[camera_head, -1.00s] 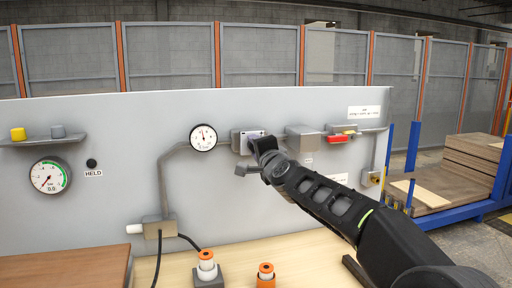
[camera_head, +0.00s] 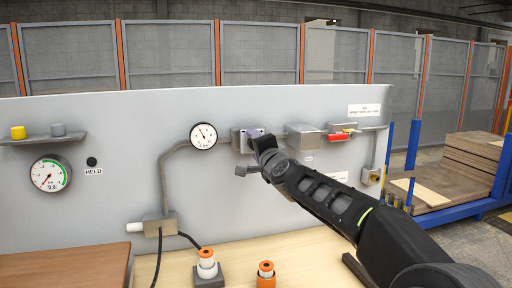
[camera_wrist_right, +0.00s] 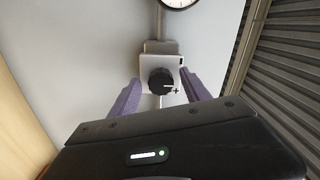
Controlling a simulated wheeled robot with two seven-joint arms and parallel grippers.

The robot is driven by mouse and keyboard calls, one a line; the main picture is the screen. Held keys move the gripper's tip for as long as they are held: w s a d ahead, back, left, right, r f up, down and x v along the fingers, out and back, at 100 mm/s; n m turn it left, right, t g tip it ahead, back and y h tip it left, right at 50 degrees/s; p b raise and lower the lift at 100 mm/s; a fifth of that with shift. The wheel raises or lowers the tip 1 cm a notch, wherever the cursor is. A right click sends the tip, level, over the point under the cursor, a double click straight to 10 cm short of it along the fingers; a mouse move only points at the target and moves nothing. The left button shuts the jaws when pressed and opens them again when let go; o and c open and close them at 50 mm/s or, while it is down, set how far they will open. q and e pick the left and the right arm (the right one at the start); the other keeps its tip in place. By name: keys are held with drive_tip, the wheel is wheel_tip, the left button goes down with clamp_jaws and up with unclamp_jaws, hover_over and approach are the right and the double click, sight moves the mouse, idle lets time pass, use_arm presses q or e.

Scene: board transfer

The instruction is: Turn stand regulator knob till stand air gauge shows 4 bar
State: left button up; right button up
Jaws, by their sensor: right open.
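The black regulator knob (camera_wrist_right: 160,79) sits on a pale regulator body (camera_wrist_right: 146,62) on the grey panel. A white pointer mark and a plus sign show at its right. My right gripper (camera_wrist_right: 161,88) is open, with a purple finger on each side of the knob and gaps between. In the head view my right gripper (camera_head: 258,138) is at the regulator and hides the knob. The small white round gauge (camera_head: 203,136) is just left of it, its needle tilted up-left; its numbers are too small to read. My left gripper is not in view.
A larger gauge (camera_head: 51,174) with a green arc and a small digital readout is at far left, beside a black button labelled HELD (camera_head: 92,161). A grey box (camera_head: 303,137) and a red handle (camera_head: 338,138) are right of my gripper. Orange-topped cylinders (camera_head: 207,264) stand below.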

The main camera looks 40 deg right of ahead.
drive_tip(key=shift+s, duration=0.15)
drive_tip(key=v, duration=0.7)
drive_tip(key=shift+s+a, duration=0.15)
drive_tip(key=shift+s, duration=0.1)
idle(0.3)
